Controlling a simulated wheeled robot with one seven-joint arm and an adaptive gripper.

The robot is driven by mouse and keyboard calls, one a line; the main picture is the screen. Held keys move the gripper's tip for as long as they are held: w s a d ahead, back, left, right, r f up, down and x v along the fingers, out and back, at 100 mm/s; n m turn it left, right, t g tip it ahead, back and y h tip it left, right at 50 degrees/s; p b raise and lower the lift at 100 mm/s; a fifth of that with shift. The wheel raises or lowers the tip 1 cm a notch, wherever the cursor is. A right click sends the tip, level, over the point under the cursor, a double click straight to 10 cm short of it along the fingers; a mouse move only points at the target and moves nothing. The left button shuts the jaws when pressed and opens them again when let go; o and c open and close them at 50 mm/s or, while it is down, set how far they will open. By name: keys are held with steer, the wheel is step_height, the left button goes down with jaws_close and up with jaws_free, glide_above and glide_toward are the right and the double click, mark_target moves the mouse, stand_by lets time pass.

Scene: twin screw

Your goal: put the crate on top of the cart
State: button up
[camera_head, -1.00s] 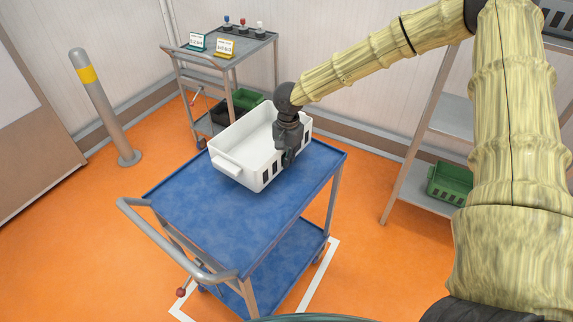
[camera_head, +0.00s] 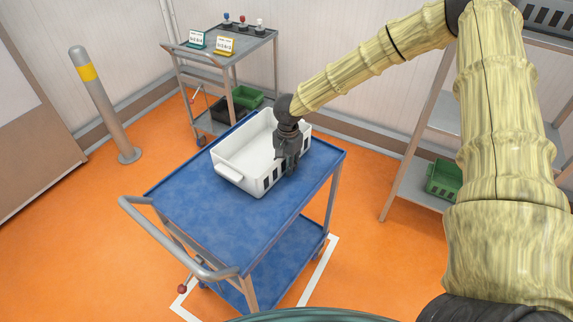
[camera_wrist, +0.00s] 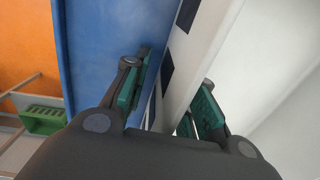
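The white crate (camera_head: 232,178) sits on the blue top of the cart (camera_head: 205,225), toward its far end. It looks level, and its base appears to rest on the surface. My gripper (camera_head: 286,167) is at the crate's right-hand wall, pointing down. In the wrist view my gripper (camera_wrist: 168,100) is open, with one green-padded finger on each side of the crate wall (camera_wrist: 188,75) and gaps beside the wall. The cart's blue top (camera_wrist: 105,45) shows to the left there. The fingertips are partly hidden.
A grey cart (camera_head: 245,45) with small signs and knobs stands behind. A grey post (camera_head: 103,110) with a yellow band is at left. A shelf rack at right holds a green crate (camera_head: 443,180). The near half of the blue top is clear.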

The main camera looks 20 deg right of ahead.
steer(key=shift+r, duration=0.1)
step_height(320, 180, up, 12)
steer(key=b, duration=0.1)
steer(key=shift+s+b, duration=0.15)
steer(key=shift+b, duration=0.25)
steer(key=shift+d, duration=0.1)
stand_by(0.4)
